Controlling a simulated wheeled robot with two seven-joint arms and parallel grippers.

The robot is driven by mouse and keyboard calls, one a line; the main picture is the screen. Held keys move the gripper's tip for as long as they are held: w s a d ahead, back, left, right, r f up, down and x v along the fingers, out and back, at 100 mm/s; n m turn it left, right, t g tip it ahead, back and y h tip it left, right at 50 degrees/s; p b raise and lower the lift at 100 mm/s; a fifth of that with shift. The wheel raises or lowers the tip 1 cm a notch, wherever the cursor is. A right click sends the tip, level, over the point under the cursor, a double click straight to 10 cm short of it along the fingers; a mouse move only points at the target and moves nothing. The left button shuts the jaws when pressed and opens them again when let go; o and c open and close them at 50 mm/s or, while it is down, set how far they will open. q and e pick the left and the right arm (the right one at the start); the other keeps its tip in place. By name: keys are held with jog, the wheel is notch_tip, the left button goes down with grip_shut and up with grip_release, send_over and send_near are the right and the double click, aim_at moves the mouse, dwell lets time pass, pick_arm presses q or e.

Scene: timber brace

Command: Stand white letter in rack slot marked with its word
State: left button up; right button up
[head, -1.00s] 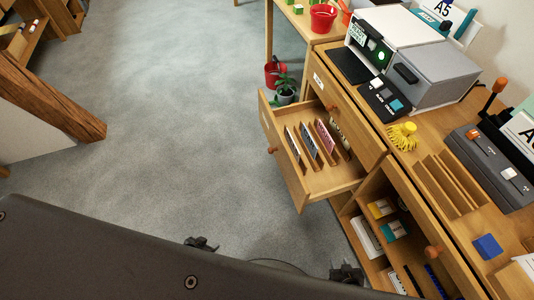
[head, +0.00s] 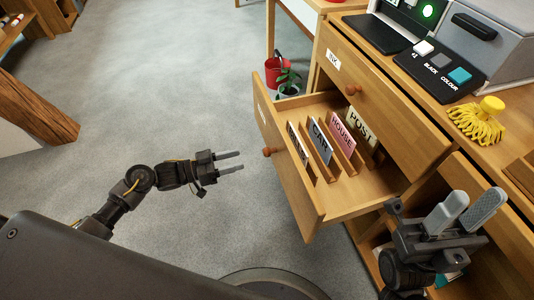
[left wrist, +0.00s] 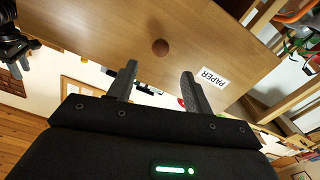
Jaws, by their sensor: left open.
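A wooden rack (head: 323,168) with upright dividers sits inside the open drawer. My left gripper (head: 230,162) is open and empty, over the floor left of the drawer. My right gripper (head: 466,211) has its fingers apart, nothing visible between them, at the right before the cabinet.
The open drawer (head: 312,220) juts out from the cabinet; a PAPER label (left wrist: 209,77) shows in the left wrist view. A printer (head: 500,40) and yellow tassel (head: 480,121) are on the desktop. A plant (head: 288,80) and red bucket (head: 272,72) stand behind.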

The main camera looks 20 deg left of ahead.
aim_at(266, 152)
pick_arm(q)
jog(key=b+x, duration=0.2)
jog(key=x, duration=0.8)
jog(key=shift+w+d+b, duration=0.25)
jog(key=shift+b, duration=0.15)
grip_shut()
